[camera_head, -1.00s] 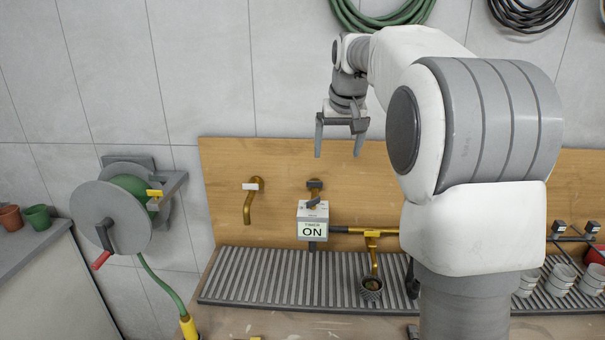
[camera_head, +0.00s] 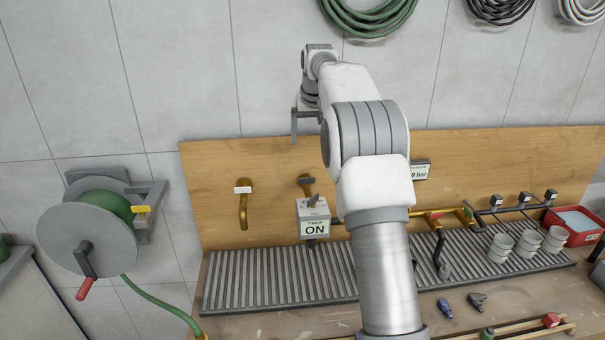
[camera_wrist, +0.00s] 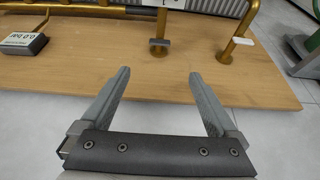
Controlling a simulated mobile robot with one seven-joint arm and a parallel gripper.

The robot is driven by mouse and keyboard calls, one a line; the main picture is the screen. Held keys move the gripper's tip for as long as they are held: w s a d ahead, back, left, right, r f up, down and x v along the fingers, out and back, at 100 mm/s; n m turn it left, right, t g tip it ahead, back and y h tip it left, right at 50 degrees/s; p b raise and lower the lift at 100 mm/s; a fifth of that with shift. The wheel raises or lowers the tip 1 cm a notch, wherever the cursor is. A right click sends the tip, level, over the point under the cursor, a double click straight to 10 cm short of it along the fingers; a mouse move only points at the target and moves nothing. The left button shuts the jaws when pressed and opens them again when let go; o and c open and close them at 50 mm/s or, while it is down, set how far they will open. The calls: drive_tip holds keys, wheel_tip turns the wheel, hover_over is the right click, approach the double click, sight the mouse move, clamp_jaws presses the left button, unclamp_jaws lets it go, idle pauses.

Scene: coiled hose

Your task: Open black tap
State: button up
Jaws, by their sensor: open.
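The tap with the dark grey-black handle (camera_head: 306,181) is brass and mounted on the wooden backboard, above a grey timer box (camera_head: 313,219) reading "ON". In the wrist view its dark handle (camera_wrist: 159,43) is beyond the fingertips, about midway between them. A second brass tap with a white handle (camera_head: 243,189) is to its left; it also shows in the wrist view (camera_wrist: 243,41), to the right. My gripper (camera_wrist: 160,74) is open and empty, apart from the taps. In the head view it hangs above the board's top edge, partly hidden by my arm.
A hose reel (camera_head: 88,222) with a red crank stands at the left. A slatted drain (camera_head: 270,279) runs below the taps. White cups (camera_head: 501,247) and a red tray (camera_head: 574,226) are at the right. A pressure sign (camera_wrist: 25,43) is on the board. Coiled hoses (camera_head: 368,14) hang above.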

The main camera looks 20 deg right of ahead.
sight(307, 181)
drive_tip(key=p+x, duration=0.2)
drive_tip(key=x, duration=1.5)
drive_tip(key=shift+w+f, duration=0.1)
drive_tip(key=shift+f, duration=0.15)
drive_tip(key=c, duration=1.4)
drive_tip(key=shift+p, duration=0.3)
drive_tip(key=n+y+p, duration=0.1)
drive_tip(key=n, duration=0.1)
drive_tip(key=n+y+p, duration=0.1)
drive_tip(key=n, duration=0.1)
drive_tip(key=shift+d+r+n, duration=0.15)
drive_tip(key=shift+d+n, duration=0.05)
drive_tip(key=shift+n, duration=0.2)
drive_tip(key=shift+n+y+p, duration=0.5)
drive_tip(key=shift+n+p, duration=0.05)
drive_tip(key=shift+n, duration=0.85)
drive_tip(key=shift+n+g+y, duration=0.3)
drive_tip(key=shift+n, duration=0.3)
